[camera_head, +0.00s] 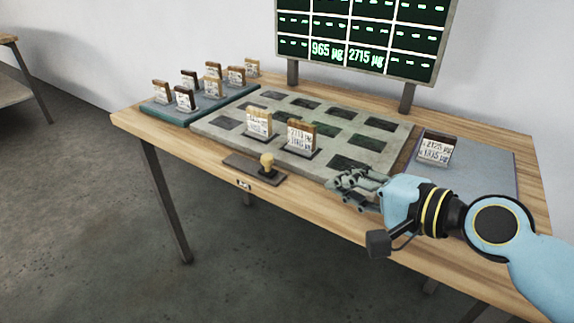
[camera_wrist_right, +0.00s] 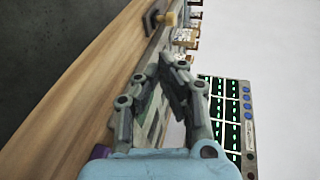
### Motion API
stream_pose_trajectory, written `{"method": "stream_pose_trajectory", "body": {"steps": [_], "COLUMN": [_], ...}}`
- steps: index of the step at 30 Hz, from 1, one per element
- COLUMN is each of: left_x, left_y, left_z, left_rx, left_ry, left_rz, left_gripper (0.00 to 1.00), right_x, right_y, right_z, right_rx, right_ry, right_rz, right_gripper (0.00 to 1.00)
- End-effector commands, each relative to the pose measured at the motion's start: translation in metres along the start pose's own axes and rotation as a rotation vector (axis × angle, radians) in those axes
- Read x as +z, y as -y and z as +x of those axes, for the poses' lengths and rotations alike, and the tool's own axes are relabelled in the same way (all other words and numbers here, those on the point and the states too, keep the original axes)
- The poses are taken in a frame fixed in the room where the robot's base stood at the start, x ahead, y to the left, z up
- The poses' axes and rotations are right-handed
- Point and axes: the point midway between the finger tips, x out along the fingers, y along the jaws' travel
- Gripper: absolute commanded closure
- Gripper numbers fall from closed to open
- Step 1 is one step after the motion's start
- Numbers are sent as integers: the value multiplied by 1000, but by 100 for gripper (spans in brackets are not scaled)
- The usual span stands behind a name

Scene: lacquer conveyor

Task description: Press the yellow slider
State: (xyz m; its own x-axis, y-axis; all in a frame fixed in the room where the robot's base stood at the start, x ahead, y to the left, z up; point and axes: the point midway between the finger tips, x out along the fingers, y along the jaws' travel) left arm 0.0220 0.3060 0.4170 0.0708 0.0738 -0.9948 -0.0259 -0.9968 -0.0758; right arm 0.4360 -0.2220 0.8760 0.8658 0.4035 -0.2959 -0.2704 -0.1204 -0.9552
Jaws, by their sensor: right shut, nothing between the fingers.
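The yellow slider (camera_head: 267,161) is a small knob standing on a dark plate (camera_head: 240,168) at the table's front edge. It also shows at the top of the right wrist view (camera_wrist_right: 168,18). My right gripper (camera_head: 340,180) is shut and empty, over the front right part of the grey slotted board, to the right of the slider and apart from it. Its fingers (camera_wrist_right: 172,62) also show in the right wrist view, pointing toward the slider's side of the table. My left gripper is in neither view.
The grey slotted board (camera_head: 225,142) holds two labelled blocks (camera_head: 259,122) near the slider. A teal tray (camera_head: 165,113) with several blocks is at the left. A grey mat (camera_head: 490,165) with one dark-topped block (camera_head: 436,148) is at the right. A display (camera_head: 360,30) stands behind.

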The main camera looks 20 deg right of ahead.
Motion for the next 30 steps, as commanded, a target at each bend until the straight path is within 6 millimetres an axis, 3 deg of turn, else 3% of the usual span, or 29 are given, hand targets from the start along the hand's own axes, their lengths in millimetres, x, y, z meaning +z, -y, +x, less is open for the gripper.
{"method": "stream_pose_trajectory", "body": {"steps": [7,11,24,30], "left_x": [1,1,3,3], "left_y": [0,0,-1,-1], "left_z": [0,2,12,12], "left_rx": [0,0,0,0], "left_ry": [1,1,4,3], "left_rz": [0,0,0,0], "left_gripper": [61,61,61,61], "right_x": [0,0,1,1], "right_y": [-1,-1,-1,7], "right_z": [1,12,101,128], "right_rx": [2,1,1,3], "right_ry": [1,0,1,2], "right_rz": [-3,-2,-3,-5], "right_gripper": [100,100,100,100]}}
